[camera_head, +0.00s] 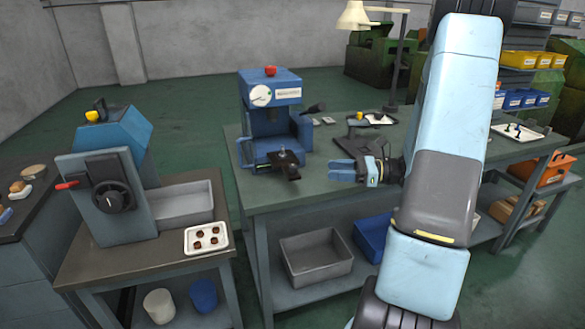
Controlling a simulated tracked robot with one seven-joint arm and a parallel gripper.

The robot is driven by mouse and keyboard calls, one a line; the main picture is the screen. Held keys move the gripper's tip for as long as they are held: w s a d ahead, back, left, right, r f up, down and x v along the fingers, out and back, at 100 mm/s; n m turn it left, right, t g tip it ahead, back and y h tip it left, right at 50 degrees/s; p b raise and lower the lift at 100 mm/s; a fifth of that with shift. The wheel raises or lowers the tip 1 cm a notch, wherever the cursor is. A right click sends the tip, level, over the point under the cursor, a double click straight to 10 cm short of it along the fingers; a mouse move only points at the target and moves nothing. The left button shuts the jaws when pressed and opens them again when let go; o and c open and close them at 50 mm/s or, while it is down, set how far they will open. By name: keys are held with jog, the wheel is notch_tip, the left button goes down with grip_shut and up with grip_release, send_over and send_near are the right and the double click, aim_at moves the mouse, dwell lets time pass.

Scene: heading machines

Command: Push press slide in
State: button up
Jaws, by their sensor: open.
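A small blue press (271,115) with a red button on top and a round white dial stands on the middle workbench. Its dark slide (286,160) sticks out at the front, low on the press, toward the near edge of the bench. My gripper (345,171) is open and empty, its blue fingers pointing left. It is to the right of the slide, low over the bench, apart from it. My light blue arm covers part of the bench to the right.
A blue-grey machine (105,185) with a black knob stands on the left bench, beside a white tray (207,238) of small parts. A lamp (355,17) and small tray (371,120) are behind my gripper. A grey bin (316,260) is on the shelf below.

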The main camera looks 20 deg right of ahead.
aim_at(294, 165)
jog(key=shift+m+t, duration=0.4)
jog(key=x, duration=1.3)
jog(key=shift+w+d+f, duration=0.15)
jog(key=shift+w+f, duration=0.15)
jog(key=shift+w, duration=0.05)
grip_shut()
